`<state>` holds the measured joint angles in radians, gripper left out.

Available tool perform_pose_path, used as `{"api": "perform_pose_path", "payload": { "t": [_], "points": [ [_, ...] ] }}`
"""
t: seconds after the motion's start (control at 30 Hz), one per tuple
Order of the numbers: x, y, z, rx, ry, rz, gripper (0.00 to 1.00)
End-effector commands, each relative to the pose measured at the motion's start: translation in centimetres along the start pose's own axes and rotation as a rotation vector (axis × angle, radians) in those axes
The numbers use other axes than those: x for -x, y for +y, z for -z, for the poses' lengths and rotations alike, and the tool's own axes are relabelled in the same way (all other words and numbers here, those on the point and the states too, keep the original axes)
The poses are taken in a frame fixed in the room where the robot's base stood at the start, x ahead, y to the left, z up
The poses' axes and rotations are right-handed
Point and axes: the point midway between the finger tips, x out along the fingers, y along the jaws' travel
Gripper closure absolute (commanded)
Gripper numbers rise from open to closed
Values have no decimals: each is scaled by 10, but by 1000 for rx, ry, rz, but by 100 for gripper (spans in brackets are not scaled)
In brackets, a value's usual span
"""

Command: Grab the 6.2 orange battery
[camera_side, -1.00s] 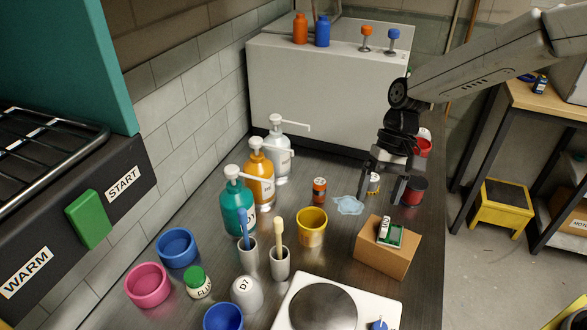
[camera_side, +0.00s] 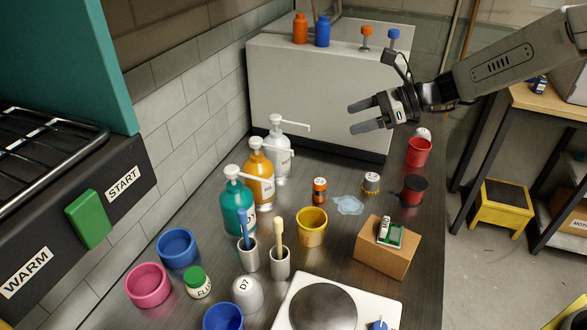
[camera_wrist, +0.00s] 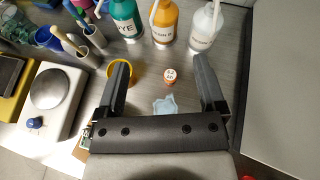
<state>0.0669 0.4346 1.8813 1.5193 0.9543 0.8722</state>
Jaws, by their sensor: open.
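The orange battery (camera_side: 319,190) stands upright on the dark bench, with a dark band around it. In the wrist view its pale top (camera_wrist: 170,76) carries small markings that look like 6.2. My gripper (camera_side: 353,118) is open and empty, well above the bench and to the upper right of the battery in the side view, its fingers pointing left. In the wrist view the battery appears between the two fingers (camera_wrist: 160,62), far below them and not touched.
Teal, amber and clear pump bottles (camera_side: 260,178) stand left of the battery. A yellow cup (camera_side: 311,227) is in front, a pale blue puddle-like patch (camera_side: 349,205) to its right. A grey-and-yellow cylinder (camera_side: 371,183), dark red spool (camera_side: 412,190) and cardboard box (camera_side: 384,254) stand further right.

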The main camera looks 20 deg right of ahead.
Motion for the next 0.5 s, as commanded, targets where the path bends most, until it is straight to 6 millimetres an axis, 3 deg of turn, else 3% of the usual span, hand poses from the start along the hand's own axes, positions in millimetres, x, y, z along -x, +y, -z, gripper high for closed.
{"api": "perform_pose_path", "payload": {
  "t": [0.13,0.5],
  "points": [
    [5,-14,1,-113,-45,65,11],
    [-30,-7,75,-105,-39,58,11]
  ]
}}
